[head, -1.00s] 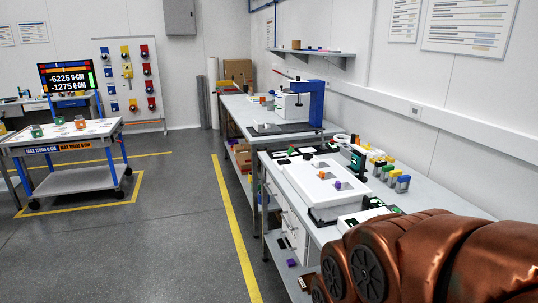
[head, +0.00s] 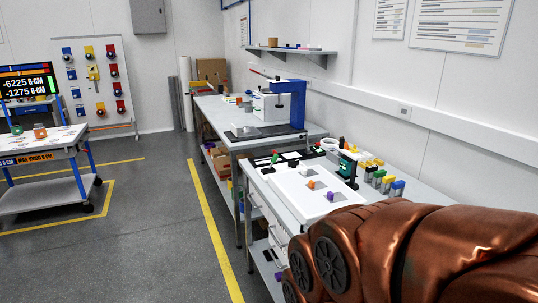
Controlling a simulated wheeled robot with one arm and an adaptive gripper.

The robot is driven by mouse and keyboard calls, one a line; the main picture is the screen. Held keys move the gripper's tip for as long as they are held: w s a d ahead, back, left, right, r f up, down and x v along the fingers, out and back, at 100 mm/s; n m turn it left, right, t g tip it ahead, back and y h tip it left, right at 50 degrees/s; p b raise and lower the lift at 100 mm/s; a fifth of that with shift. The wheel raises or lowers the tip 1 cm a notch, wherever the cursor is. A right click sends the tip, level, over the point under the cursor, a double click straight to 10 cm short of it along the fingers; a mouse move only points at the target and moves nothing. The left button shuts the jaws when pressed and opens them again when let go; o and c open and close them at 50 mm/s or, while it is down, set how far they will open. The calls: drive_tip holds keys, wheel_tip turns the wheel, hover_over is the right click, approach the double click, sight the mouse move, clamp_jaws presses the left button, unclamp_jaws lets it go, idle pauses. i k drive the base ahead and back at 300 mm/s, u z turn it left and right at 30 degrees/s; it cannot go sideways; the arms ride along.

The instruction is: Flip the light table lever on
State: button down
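The light table is most likely the white flat panel (head: 296,193) on the near bench. A small orange block (head: 311,184) and a purple block (head: 331,195) sit on it. I cannot make out its lever; the near right part of the panel and bench is hidden behind my copper-coloured arm. My gripper is not in view. Only the thick links of my arm show, at the lower right.
The near bench (head: 262,183) also bears a dark green device (head: 347,164) and a row of coloured blocks (head: 384,177). A farther bench holds a blue-framed machine (head: 297,103). Open floor (head: 150,220) with a yellow line lies left. A wheeled cart (head: 45,195) stands at far left.

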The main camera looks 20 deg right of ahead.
sight(275, 156)
drive_tip(key=i, duration=2.05)
drive_tip(key=z, duration=0.25)
